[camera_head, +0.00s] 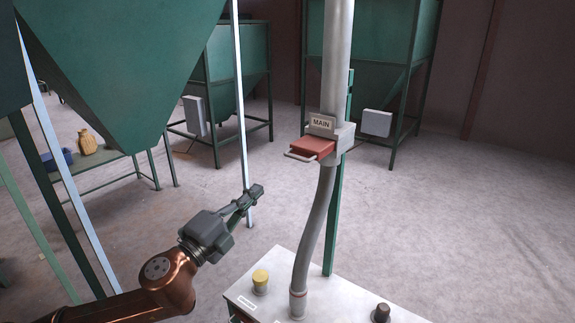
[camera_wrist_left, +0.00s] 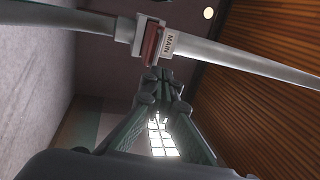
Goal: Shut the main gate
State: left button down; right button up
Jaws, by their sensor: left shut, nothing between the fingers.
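The main gate is a red slide plate (camera_head: 311,147) with a pale loop handle, sticking out to the left of a grey housing on a vertical grey pipe (camera_head: 336,60). A sign reading MAIN (camera_head: 321,122) sits just above it. My left gripper (camera_head: 257,190) is shut and empty, below and to the left of the handle, apart from it. In the left wrist view, the red plate (camera_wrist_left: 151,46) and the MAIN sign (camera_wrist_left: 170,44) show beyond my gripper's fingertips (camera_wrist_left: 160,75). My right gripper is not in view.
A white-topped cabinet (camera_head: 330,300) stands below, with a yellow knob (camera_head: 260,280) and a dark knob (camera_head: 382,312). A curved grey hose (camera_head: 318,230) runs up to the gate. A green hopper (camera_head: 125,70) hangs at upper left. Open floor lies to the right.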

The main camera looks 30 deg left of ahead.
pick_arm(q)
jog(key=p, duration=0.2)
send_near(294, 158)
jog(key=x, duration=0.5)
jog(key=shift+w+r, duration=0.15)
jog(key=shift+w, duration=0.05)
jog(key=shift+w+d, duration=0.1)
jog(key=shift+w, duration=0.6)
